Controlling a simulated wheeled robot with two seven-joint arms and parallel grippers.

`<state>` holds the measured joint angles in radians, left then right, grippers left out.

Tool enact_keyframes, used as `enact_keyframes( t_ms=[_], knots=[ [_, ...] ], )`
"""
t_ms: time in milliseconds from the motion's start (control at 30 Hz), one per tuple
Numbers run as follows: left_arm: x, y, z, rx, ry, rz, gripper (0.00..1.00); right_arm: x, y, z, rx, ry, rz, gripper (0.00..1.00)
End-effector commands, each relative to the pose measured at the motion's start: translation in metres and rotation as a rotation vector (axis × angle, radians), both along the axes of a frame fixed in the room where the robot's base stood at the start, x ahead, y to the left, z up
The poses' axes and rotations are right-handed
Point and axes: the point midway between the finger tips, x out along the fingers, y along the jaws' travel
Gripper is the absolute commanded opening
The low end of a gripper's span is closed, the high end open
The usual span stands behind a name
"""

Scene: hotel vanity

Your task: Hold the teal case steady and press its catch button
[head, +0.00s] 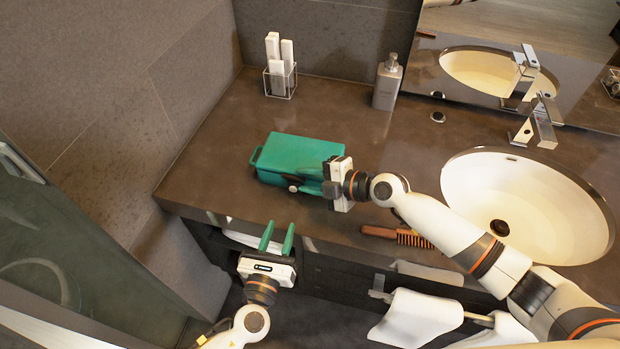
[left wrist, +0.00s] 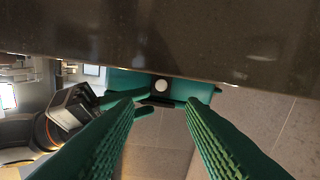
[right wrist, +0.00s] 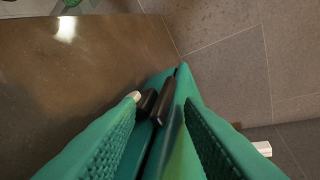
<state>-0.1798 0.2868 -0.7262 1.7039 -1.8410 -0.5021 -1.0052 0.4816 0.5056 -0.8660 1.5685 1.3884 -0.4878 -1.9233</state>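The teal case (head: 298,152) lies flat on the counter, its handle at the left end. Its front face has a round pale button (left wrist: 161,85) by a dark catch (left wrist: 160,101); the catch also shows in the right wrist view (right wrist: 166,102). My right gripper (head: 312,179) is at the case's right front corner, fingers apart with part of the case between them. Whether either finger touches it is unclear. My left gripper (head: 277,236) is open and empty, below and in front of the counter edge, pointing at the case front. The button lies between its fingers in the left wrist view, farther off.
A wooden brush (head: 398,236) lies near the counter's front edge, right of my right gripper. A soap dispenser (head: 387,82) and a wire holder (head: 280,80) stand behind the case. The basin (head: 525,200) is at the right. The counter left of the case is clear.

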Motion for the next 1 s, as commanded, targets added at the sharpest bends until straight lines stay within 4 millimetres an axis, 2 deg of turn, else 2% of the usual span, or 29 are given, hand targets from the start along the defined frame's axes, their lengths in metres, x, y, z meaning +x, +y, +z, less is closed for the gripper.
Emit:
enact_keyframes(
  t_ms=[33,200,267,400,500,1000],
  knots=[
    [0.0,0.0,0.0,0.0,0.0,0.0,0.36,0.0003,0.0,0.0006,0.001,-0.001,-0.001,0.25],
    [0.0,0.0,0.0,0.0,0.0,0.0,0.36,0.0,-0.0002,-0.0002,0.0,0.001,0.0,0.0],
    [0.0,0.0,-0.0001,0.0,0.0,0.0,0.35,-0.0003,-0.0003,-0.0006,0.0,0.001,0.0,0.0],
    [0.0,0.0,-0.0001,0.0,0.0,0.0,0.12,-0.0008,-0.0003,-0.0015,-0.001,0.003,0.0,0.0],
    [0.0,0.0,-0.0001,0.0,0.0,0.0,0.0,-0.0011,-0.0004,-0.0021,-0.002,0.005,0.001,0.0],
    [0.0,0.0,-0.0003,0.0,0.0,0.0,0.0,-0.0027,-0.0006,-0.0049,-0.005,0.011,0.003,0.0]
  ],
)
